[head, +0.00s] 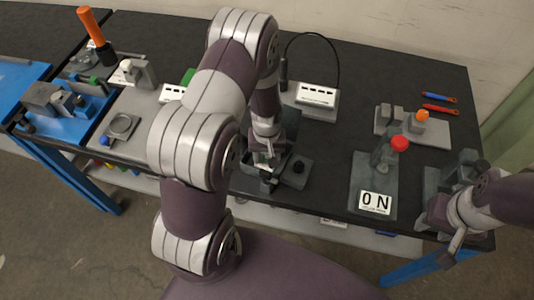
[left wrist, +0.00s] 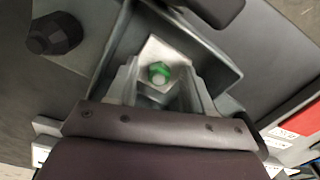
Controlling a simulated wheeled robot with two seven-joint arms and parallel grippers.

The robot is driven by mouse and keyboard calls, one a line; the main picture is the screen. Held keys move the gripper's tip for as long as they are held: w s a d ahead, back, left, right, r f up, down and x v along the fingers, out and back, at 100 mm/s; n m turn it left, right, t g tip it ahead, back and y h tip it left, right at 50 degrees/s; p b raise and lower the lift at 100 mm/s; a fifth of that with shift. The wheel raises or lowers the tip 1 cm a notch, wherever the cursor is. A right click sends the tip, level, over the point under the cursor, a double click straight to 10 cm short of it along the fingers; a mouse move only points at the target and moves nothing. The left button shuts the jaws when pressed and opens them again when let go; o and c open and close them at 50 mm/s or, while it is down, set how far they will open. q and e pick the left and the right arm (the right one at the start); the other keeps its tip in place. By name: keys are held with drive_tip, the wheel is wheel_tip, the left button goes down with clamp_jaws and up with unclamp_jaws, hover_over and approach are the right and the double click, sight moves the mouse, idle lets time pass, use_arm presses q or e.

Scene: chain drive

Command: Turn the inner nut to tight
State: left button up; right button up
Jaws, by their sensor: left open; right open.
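In the left wrist view a small green nut-like piece (left wrist: 159,72) with a pale centre sits on a light metal block (left wrist: 165,50) inside a grey fixture. I cannot tell for certain that it is the inner nut. My left gripper (left wrist: 160,88) is open, with its fingers on either side of the green piece; contact is not clear. In the head view my left gripper (head: 267,172) points down at the dark fixture at the table's front edge, and the arm hides much of it. My right gripper (head: 455,236) is open at the right front, away from that fixture.
A plate with a red knob (head: 399,144) and an "ON" label (head: 375,202) lies further right. A grey box (head: 312,100) with a cable is behind. Bare black tabletop (head: 345,135) lies between them.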

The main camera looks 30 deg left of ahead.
use_arm(q)
clamp_jaws()
